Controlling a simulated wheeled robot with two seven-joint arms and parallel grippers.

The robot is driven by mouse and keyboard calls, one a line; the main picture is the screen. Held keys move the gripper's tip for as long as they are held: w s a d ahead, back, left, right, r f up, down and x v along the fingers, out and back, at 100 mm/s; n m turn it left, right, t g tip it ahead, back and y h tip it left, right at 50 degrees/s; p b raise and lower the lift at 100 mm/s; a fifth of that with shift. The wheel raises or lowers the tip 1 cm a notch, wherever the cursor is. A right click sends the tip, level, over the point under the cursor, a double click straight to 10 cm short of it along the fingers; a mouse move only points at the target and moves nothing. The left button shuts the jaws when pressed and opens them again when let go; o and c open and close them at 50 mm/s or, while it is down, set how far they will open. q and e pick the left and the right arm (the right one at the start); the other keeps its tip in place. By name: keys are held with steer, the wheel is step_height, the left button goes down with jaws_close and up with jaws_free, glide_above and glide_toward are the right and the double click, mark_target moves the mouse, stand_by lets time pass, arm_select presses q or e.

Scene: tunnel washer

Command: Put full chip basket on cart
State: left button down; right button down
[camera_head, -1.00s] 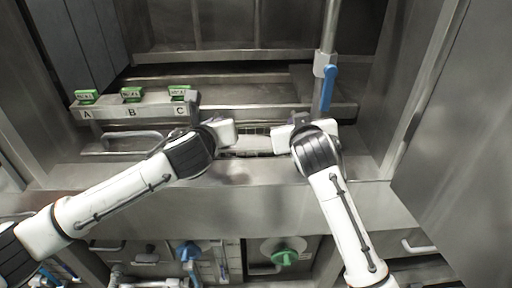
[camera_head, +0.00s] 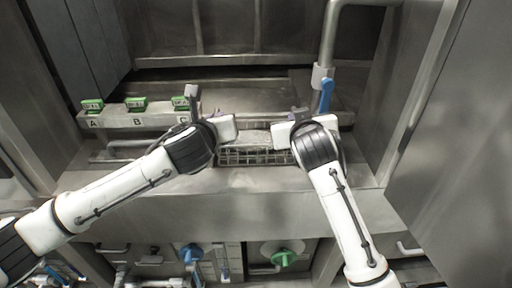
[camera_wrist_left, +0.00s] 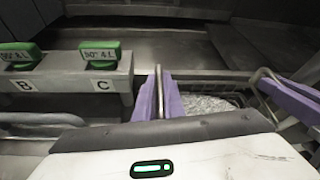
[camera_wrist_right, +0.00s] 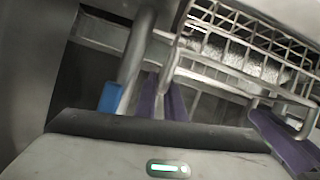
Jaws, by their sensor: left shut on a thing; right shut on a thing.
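The chip basket (camera_head: 254,156) is a wire basket with pale grey chips, held between my two grippers above the steel trough in the head view. Its chips (camera_wrist_left: 208,104) show in the left wrist view, and its wire side (camera_wrist_right: 245,60) shows in the right wrist view. My left gripper (camera_wrist_left: 160,98) is shut on the wire loop handle at the basket's left end. My right gripper (camera_wrist_right: 164,100) is shut on the handle at the right end. In the head view the hands hide both handles. No cart is recognisable in these views.
Green tags (camera_head: 136,103) stand on a ledge marked A, B and C behind my left arm. A pipe with a blue lever (camera_head: 326,94) rises close behind my right gripper. Steel walls flank both sides. Blue (camera_head: 191,253) and green (camera_head: 286,257) valve handles sit below the front edge.

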arm_select(q)
steer(key=shift+r, duration=0.1)
arm_select(e)
steer(key=shift+r, duration=0.1)
